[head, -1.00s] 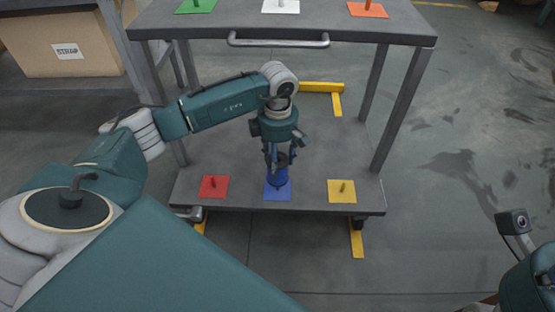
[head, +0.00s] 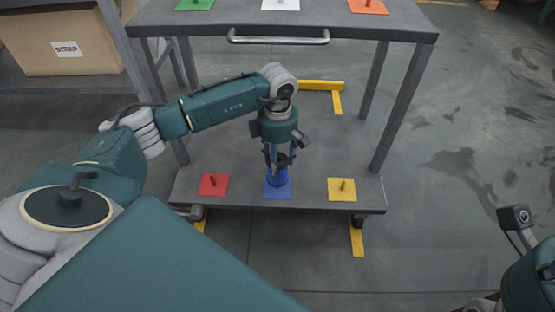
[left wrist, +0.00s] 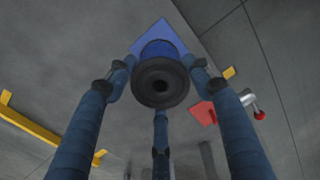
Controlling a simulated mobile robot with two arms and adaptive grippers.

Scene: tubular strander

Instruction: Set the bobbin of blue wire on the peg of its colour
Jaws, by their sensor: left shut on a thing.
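The bobbin of blue wire (head: 278,180) is upright at the blue square (head: 270,194) on the cart's lower shelf, between the red and yellow squares. My left gripper (head: 278,160) points down and is shut on the bobbin's upper part. In the left wrist view the bobbin's dark end (left wrist: 160,82) with its centre hole sits between the fingers, with the blue square (left wrist: 160,32) behind it. The blue peg is hidden by the bobbin, and I cannot tell whether the bobbin touches the shelf. My right gripper is out of view.
A red square (head: 214,184) and a yellow square (head: 342,190) with bare pegs flank the blue one. The upper shelf (head: 330,20) with its handle (head: 278,41) overhangs the back. Green, white and orange squares lie on it. A cardboard box (head: 60,42) stands at left.

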